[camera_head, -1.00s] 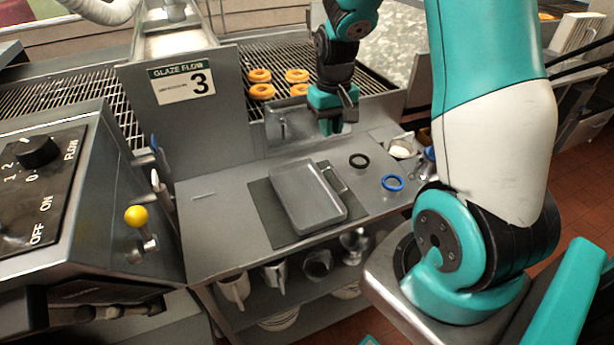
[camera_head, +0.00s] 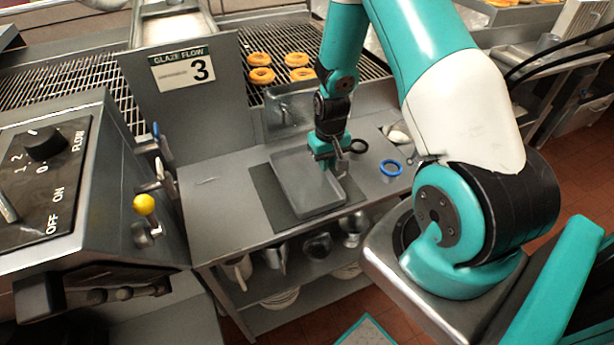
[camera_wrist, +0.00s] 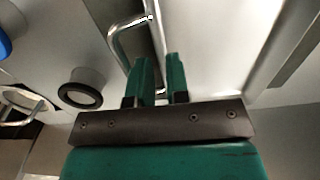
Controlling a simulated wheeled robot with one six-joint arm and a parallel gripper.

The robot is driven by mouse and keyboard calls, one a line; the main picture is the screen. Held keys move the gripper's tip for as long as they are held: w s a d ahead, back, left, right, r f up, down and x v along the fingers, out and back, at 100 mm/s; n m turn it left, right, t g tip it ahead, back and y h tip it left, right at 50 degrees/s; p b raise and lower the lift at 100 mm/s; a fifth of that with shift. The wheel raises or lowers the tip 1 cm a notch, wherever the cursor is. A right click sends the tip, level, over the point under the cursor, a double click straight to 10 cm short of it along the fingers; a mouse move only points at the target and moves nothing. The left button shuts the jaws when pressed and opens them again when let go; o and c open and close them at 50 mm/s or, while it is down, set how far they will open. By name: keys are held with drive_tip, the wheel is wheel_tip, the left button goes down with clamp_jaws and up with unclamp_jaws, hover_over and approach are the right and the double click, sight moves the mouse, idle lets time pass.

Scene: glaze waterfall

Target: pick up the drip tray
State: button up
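The drip tray (camera_head: 298,187) is a shallow grey rectangular tray lying flat on a dark mat (camera_head: 263,187) on the metal counter. A metal loop handle is on its right side, mostly hidden behind my gripper in the head view. My gripper (camera_head: 329,167) points down at the tray's right edge, close to the handle. In the wrist view the handle (camera_wrist: 118,42) shows just beyond my gripper (camera_wrist: 160,70), whose two green fingers stand apart with a narrow gap. A metal edge runs down toward that gap; whether it touches the fingers cannot be told.
A black ring (camera_head: 358,146) and a blue ring (camera_head: 391,168) lie right of the tray. The control box with a yellow knob (camera_head: 144,204) stands at left. The glaze flow panel (camera_head: 185,100) and a rack with doughnuts (camera_head: 260,75) are behind. The counter's left part is clear.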

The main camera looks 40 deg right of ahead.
drive_tip(key=shift+f, duration=1.1)
clamp_jaws()
drive_tip(key=shift+r, duration=0.1)
